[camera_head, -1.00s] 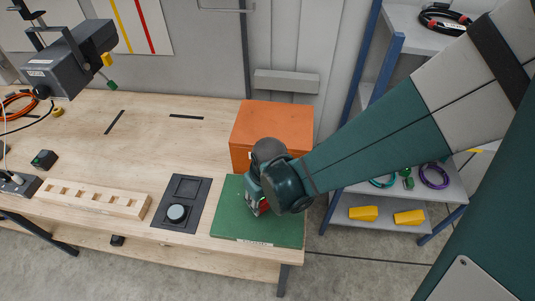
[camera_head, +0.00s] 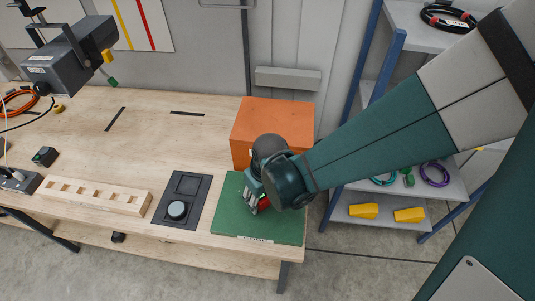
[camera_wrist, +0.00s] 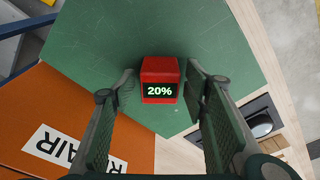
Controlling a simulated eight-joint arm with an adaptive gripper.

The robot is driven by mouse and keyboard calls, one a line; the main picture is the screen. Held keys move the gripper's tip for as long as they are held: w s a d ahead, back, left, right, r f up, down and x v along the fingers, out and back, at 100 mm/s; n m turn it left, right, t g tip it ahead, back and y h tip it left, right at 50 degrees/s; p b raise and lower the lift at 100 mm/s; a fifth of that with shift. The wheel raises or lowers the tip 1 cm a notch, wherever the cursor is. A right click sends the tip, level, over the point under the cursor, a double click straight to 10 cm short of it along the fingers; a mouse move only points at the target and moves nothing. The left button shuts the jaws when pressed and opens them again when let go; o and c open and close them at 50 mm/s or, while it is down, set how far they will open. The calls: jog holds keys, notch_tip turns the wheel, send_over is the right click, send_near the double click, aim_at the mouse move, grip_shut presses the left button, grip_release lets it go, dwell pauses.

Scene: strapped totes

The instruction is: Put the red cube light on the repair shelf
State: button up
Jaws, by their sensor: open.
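The red cube light (camera_wrist: 160,70) sits on the green mat (camera_wrist: 95,65), its dark face reading "20%" in the wrist view. In the head view only a bit of its red (camera_head: 265,203) shows beside my fingers, over the green mat (camera_head: 232,222). My gripper (camera_head: 255,200) is open above the mat. In the wrist view the cube appears between the two spread fingers, with gaps on both sides. An orange box (camera_head: 262,120) stands behind the mat; its orange surface (camera_wrist: 90,115) bears the word "REPAIR", partly hidden by a finger.
A black panel with a round knob (camera_head: 187,186) lies left of the mat. A slotted wooden block (camera_head: 95,196) is farther left. A blue-posted rack (camera_head: 380,95) with cables and yellow pieces stands right, behind my arm.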

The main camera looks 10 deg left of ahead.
aim_at(265, 200)
notch_tip(265, 200, up, 12)
jog(key=s+d+p, duration=0.1)
jog(key=shift+d+f, duration=0.15)
jog(key=shift+f, duration=0.1)
dwell(0.7)
jog(key=shift+s, duration=0.1)
dwell(0.7)
jog(key=d+r+m+t, duration=0.3)
jog(key=d+r, duration=0.4)
jog(key=d, duration=0.8)
jog(key=s+d+r+m+t+h, duration=0.1)
jog(key=d+r+m+t, duration=0.2)
jog(key=d, duration=1.2)
notch_tip(265, 200, up, 5)
jog(key=m, duration=0.3)
jog(key=shift+s+r, duration=0.15)
jog(key=shift+o, duration=0.5)
jog(key=shift+a, duration=0.1)
